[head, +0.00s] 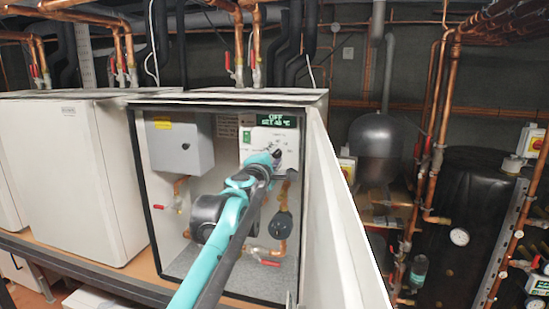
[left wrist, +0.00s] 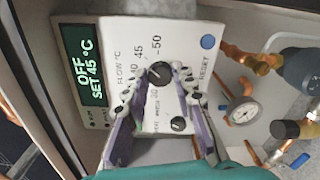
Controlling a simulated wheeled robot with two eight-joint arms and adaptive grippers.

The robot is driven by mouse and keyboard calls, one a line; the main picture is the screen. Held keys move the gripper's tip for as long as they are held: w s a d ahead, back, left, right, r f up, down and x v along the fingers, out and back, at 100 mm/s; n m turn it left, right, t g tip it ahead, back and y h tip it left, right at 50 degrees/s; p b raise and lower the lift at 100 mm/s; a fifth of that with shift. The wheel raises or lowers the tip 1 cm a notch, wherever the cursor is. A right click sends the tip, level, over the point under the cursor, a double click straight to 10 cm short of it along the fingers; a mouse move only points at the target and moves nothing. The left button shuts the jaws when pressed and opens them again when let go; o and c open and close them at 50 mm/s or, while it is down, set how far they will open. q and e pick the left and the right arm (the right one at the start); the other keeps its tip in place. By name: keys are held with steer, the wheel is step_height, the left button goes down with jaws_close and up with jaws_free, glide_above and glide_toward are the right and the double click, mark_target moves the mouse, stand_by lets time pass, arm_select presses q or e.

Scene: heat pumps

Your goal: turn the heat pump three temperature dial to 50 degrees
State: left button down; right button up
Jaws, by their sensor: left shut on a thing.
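The heat pump (head: 318,190) has its front open, with a white control panel (head: 288,141) inside. The panel's display (left wrist: 83,64) reads "OFF" and "SET 45 °C" in the left wrist view. Below it is a black temperature dial (left wrist: 159,73), with a scale marked 45 and 50 beside it. My left gripper (left wrist: 160,78) has one finger on each side of this dial and is shut on it; it also shows at the panel in the head view (head: 274,158). A second, smaller black knob (left wrist: 178,124) is between the fingers, lower down. My right gripper is not in view.
The open door (head: 340,210) stands to the right of my left arm. A grey box (head: 180,145), copper pipes and a gauge (left wrist: 243,112) are inside the cabinet. A blue reset button (left wrist: 208,41) is on the panel. A closed white unit (head: 85,180) stands left.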

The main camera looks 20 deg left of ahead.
arm_select(q)
steer(key=m, duration=0.4)
steer(key=shift+m, duration=1.8)
steer(key=c, duration=1.2)
jaws_free()
steer(key=s, duration=1.2)
steer(key=shift+d, duration=0.35)
